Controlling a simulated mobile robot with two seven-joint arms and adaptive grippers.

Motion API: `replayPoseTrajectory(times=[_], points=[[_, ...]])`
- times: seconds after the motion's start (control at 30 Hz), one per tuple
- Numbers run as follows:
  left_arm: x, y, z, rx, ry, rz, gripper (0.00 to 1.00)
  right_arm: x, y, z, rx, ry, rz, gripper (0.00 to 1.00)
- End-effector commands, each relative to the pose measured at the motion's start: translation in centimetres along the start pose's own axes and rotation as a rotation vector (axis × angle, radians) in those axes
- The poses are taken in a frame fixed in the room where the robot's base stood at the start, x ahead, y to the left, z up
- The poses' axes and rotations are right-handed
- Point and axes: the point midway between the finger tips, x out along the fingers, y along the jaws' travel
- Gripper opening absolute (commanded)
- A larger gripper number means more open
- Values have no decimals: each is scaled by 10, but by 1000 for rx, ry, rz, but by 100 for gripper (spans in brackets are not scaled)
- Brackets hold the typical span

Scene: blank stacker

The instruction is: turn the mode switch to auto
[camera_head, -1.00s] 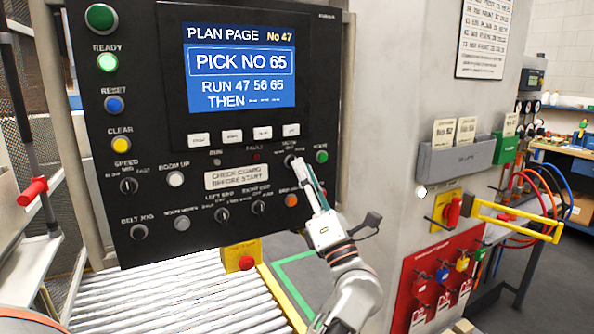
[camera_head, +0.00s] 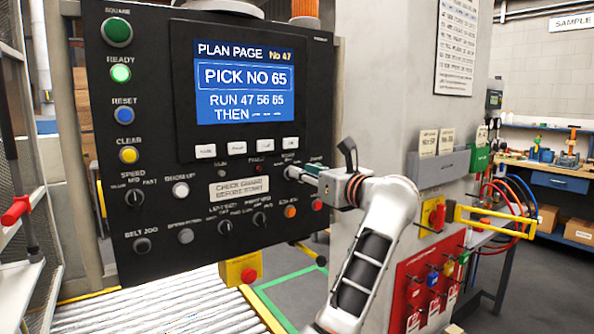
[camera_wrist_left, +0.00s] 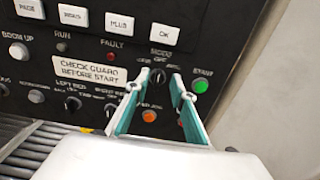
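The mode switch (camera_head: 292,172) is a small black knob on the dark control panel, under the row of pale buttons below the screen. It also shows in the left wrist view (camera_wrist_left: 158,76), with small lettering around it that is too blurred to read fully. I cannot tell which mark its pointer faces. My left gripper (camera_head: 306,171) is right at the switch in the head view. In the left wrist view its two teal fingers (camera_wrist_left: 160,78) are apart, with the knob between their tips. I cannot tell whether they touch it. My right gripper is not in view.
A green button (camera_wrist_left: 201,85) lies just right of the fingers and an orange button (camera_wrist_left: 149,115) just below. A yellow box with a red button (camera_head: 241,268) stands below the panel by the rollers (camera_head: 170,305). A yellow bar (camera_head: 490,222) juts out at right.

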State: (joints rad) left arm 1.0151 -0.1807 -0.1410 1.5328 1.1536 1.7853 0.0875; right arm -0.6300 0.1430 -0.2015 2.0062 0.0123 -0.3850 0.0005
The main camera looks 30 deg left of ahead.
Motion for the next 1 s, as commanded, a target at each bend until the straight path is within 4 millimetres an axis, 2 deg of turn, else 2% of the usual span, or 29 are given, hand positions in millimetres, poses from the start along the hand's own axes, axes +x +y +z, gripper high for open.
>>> replayPoseTrajectory(times=[0.1,0.23,0.6,0.63,0.7,1.0], points=[[19,1,0,1,-1,3,24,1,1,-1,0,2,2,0],[31,1,0,1,-1,2,24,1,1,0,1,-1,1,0],[38,0,0,1,0,0,24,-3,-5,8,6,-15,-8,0],[38,0,0,1,0,0,19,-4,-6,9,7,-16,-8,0],[37,0,0,1,0,0,1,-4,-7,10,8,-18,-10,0],[37,0,0,12,1,0,0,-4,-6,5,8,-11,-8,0]])
